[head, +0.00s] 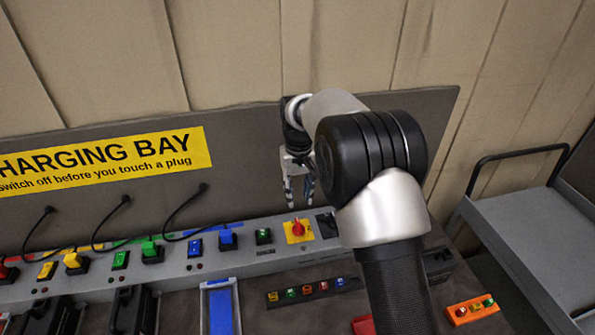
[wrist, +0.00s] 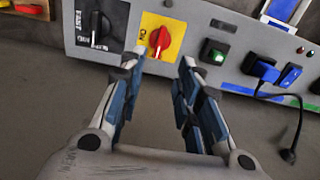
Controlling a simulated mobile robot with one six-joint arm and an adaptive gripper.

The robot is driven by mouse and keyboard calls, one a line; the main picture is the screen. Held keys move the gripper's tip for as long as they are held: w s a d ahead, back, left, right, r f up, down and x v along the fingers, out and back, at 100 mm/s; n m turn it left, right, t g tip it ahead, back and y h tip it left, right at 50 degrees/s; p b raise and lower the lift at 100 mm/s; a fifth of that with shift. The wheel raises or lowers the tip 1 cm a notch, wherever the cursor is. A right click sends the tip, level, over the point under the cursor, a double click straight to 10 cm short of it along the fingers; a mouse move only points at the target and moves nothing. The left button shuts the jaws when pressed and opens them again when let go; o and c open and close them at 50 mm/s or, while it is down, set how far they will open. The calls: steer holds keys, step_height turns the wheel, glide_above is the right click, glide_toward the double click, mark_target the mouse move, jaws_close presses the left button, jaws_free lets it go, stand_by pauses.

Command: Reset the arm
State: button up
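My gripper (head: 299,187) hangs above the charging panel (head: 110,282), close to the grey back board. In the wrist view its two blue-padded fingers (wrist: 162,65) are spread apart with nothing between them. The red rotary switch (head: 298,227) on its yellow plate lies just beyond the fingertips. It also shows in the wrist view (wrist: 159,40), where the word ON can be read beside it. My gripper appears apart from the switch. My arm reaches up from the lower right of the head view and bends at the elbow toward the panel.
A green switch (head: 263,236) and a blue plug (head: 227,238) sit left of the red switch. A black dial (wrist: 97,27) is on its other side. A small block rack (head: 305,291) and an orange block (head: 470,308) lie in front. A grey cart (head: 530,235) stands right.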

steer(key=s+d+r+m+t+b, duration=0.1)
steer(key=s+d+r, duration=0.3)
steer(key=s+r, duration=0.4)
steer(key=s+d+r+t+b, duration=0.1)
steer(key=s+d+r, duration=0.3)
steer(key=s+r, duration=0.35)
steer(key=s+d+f+t+b, duration=0.1)
steer(key=s+d, duration=0.1)
steer(key=s, duration=0.8)
steer(key=s+d+f+m+t, duration=0.1)
steer(key=s+d+f, duration=0.1)
steer(key=s, duration=0.9)
steer(key=shift+d+f+t+b, duration=0.15)
steer(key=shift+f+t+b, duration=0.1)
steer(key=shift+t+b, duration=0.1)
